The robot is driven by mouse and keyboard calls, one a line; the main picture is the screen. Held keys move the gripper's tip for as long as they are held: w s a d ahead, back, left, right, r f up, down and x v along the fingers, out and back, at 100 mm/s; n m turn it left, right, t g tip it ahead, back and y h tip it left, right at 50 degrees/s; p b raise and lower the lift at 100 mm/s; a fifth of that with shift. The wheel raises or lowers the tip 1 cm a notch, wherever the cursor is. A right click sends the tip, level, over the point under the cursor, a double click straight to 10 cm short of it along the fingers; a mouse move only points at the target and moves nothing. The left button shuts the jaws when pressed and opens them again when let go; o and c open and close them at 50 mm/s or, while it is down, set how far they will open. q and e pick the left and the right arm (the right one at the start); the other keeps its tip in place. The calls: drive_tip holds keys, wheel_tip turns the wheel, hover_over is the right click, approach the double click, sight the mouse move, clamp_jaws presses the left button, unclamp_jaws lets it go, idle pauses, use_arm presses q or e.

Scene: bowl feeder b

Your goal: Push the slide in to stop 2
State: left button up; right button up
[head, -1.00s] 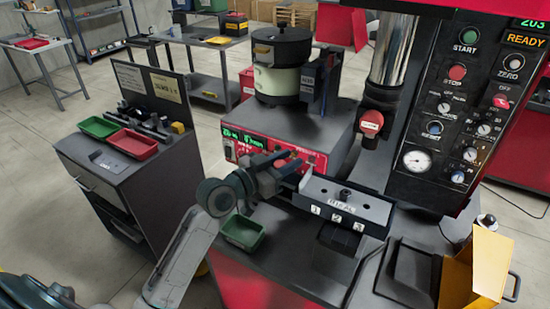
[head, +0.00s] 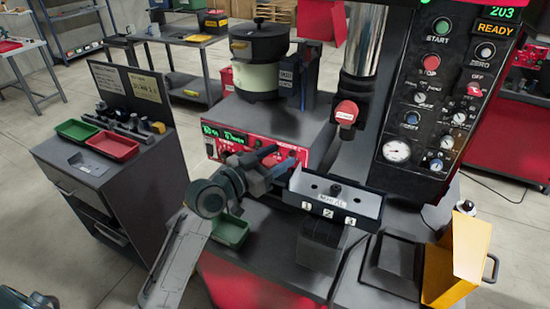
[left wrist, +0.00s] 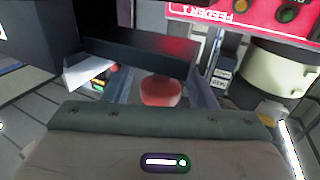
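The slide unit is a grey channel (head: 312,183) with a black knob (head: 335,190) on it and a front face marked 1, 2 and 3 (head: 325,212). My left gripper (head: 283,168) is at the channel's left end, with its fingers pointing towards the unit. In the left wrist view, a rounded red knob (left wrist: 161,91) lies between the two fingers (left wrist: 162,94), with a visible gap on each side. The left gripper looks open around it. A dark bar (left wrist: 140,54) crosses just beyond. Whether the red knob belongs to the slide is unclear.
The red feeder front panel (head: 262,153) is close behind the left gripper. The control panel (head: 430,100) and a red-capped press column (head: 346,113) stand behind right. A green bin (head: 230,232) sits below the gripper, and a yellow box (head: 450,270) is at right.

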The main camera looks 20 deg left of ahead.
use_arm(q)
drive_tip(key=shift+s+a+f, duration=0.1)
drive_tip(key=shift+s+a, duration=0.15)
drive_tip(key=shift+s, duration=0.25)
drive_tip(key=b+v, duration=0.2)
drive_tip(key=v, duration=0.7)
drive_tip(key=shift+s, duration=0.35)
drive_tip(key=shift+a, duration=0.15)
